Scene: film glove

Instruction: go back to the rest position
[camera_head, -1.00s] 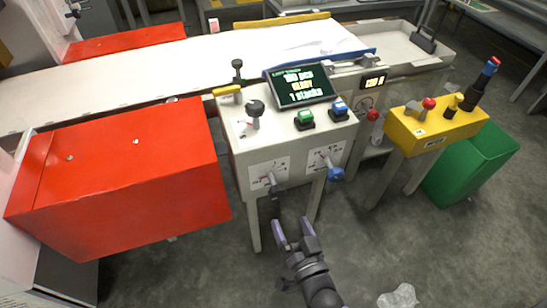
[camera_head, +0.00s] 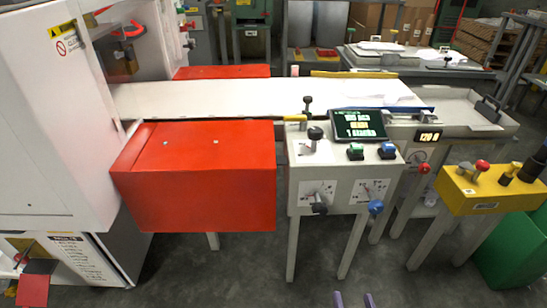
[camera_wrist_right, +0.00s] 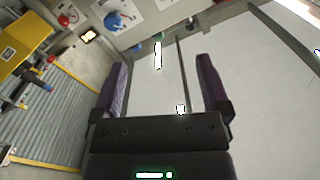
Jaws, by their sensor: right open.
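My right gripper (camera_head: 353,301) shows only its two purple fingertips at the bottom edge of the head view. In the right wrist view its two dark purple fingers (camera_wrist_right: 160,88) stand wide apart with nothing between them. It is below and in front of the control console (camera_head: 346,162), apart from it. The console carries a small screen (camera_head: 358,123), a green and a blue button, a black knob and two dials with handles. My left gripper is not in view.
A red box-shaped cover (camera_head: 197,180) stands left of the console, beside a white machine cabinet (camera_head: 45,120). A yellow control box (camera_head: 487,190) and a green bin (camera_head: 505,250) are at the right. A white conveyor bed (camera_head: 260,97) runs behind. The floor in front is clear.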

